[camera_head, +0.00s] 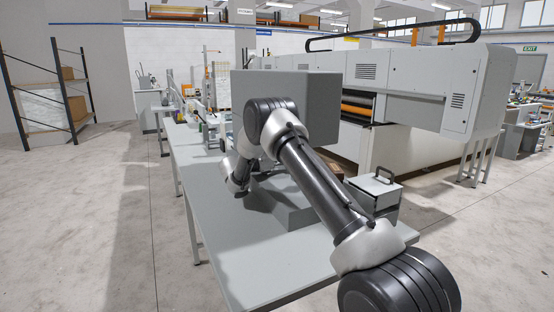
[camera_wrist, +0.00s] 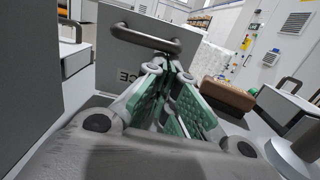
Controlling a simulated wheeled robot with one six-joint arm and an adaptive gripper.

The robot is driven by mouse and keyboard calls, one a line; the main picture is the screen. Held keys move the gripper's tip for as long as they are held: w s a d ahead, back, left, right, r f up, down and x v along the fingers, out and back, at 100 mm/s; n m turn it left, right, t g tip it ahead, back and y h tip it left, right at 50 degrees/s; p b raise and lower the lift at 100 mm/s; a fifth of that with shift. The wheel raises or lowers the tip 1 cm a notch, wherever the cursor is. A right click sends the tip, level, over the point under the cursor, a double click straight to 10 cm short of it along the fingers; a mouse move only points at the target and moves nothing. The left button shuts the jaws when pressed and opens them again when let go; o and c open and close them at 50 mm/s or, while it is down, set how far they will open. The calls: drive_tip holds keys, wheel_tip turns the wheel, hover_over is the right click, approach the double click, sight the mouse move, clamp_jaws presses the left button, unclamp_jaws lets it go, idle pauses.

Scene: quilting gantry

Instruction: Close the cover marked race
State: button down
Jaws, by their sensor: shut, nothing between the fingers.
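In the wrist view a grey upright panel (camera_wrist: 115,48), apparently the cover marked race, stands in front of my gripper. It has a dark bar handle (camera_wrist: 148,38) near its top. Only the letters "CE" of its label show; the rest is hidden behind a finger. My gripper (camera_wrist: 168,62) has green-padded fingers whose tips are together and empty, just below the handle and close to the panel. I cannot tell whether they touch it. In the head view my gripper is hidden behind my arm, and a large grey block (camera_head: 285,88) rises behind the arm.
A grey box with a handle (camera_head: 374,192) stands on the right side of the grey table (camera_head: 245,265). In the wrist view a brown block (camera_wrist: 228,97) lies right of my fingers, and another handle (camera_wrist: 70,32) shows at left. The table's front is clear.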

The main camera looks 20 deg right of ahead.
drive_tip(key=shift+d+r, duration=0.1)
drive_tip(key=shift+d, duration=0.8)
